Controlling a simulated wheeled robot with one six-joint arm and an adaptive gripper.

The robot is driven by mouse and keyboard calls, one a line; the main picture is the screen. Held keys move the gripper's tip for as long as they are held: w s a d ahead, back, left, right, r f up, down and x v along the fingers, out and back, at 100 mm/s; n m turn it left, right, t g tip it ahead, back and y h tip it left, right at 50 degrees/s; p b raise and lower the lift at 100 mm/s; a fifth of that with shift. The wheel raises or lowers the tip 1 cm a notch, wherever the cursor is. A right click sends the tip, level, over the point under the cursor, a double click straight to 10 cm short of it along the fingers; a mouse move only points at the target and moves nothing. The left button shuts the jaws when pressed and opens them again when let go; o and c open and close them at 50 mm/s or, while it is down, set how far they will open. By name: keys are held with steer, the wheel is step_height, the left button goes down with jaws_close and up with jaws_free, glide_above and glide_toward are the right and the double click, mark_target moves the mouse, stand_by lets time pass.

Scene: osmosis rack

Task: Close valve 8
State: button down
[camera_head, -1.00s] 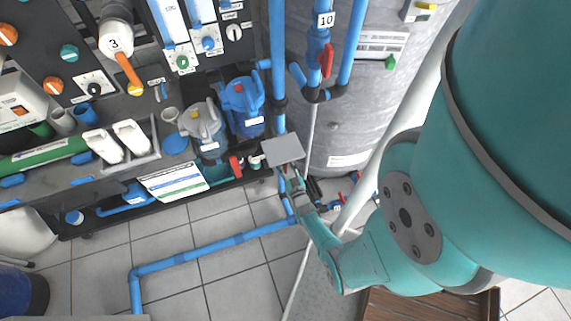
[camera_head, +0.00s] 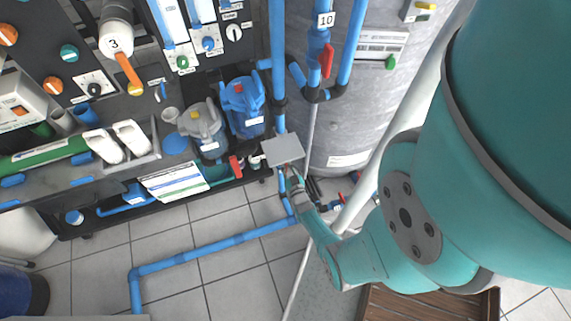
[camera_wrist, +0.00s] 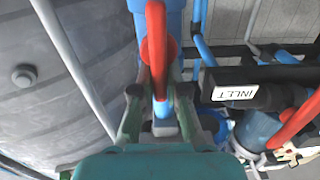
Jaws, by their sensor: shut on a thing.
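A red lever handle (camera_wrist: 156,40) on a blue pipe valve stands between my fingers in the wrist view. My gripper (camera_wrist: 159,78) is shut on this red handle, with one finger on each side of it. No number shows on this valve, so I cannot read whether it is valve 8. In the head view my gripper (camera_head: 285,172) reaches down beside the vertical blue pipe at the rack's right end. The held handle cannot be made out there.
Another red handle (camera_wrist: 298,122) and a black block labelled INLET (camera_wrist: 240,90) are close on the right in the wrist view. A large grey tank (camera_head: 345,125) stands right of the pipe. A red valve handle (camera_head: 327,60) sits below label 10. Tiled floor (camera_head: 215,275) is open in front.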

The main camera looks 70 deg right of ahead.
steer(key=shift+s+d+f+m, duration=0.3)
steer(key=shift+f+m, duration=0.15)
steer(key=shift+m, duration=2.5)
steer(key=shift+s+d+f+m, duration=0.2)
steer(key=shift+s+f+m, duration=0.2)
steer(key=shift+m, duration=2.5)
steer(key=shift+s+d+f+m, duration=0.25)
steer(key=shift+f+m, duration=0.25)
steer(key=shift+m, duration=2.45)
steer(key=c, duration=1.2)
jaws_free()
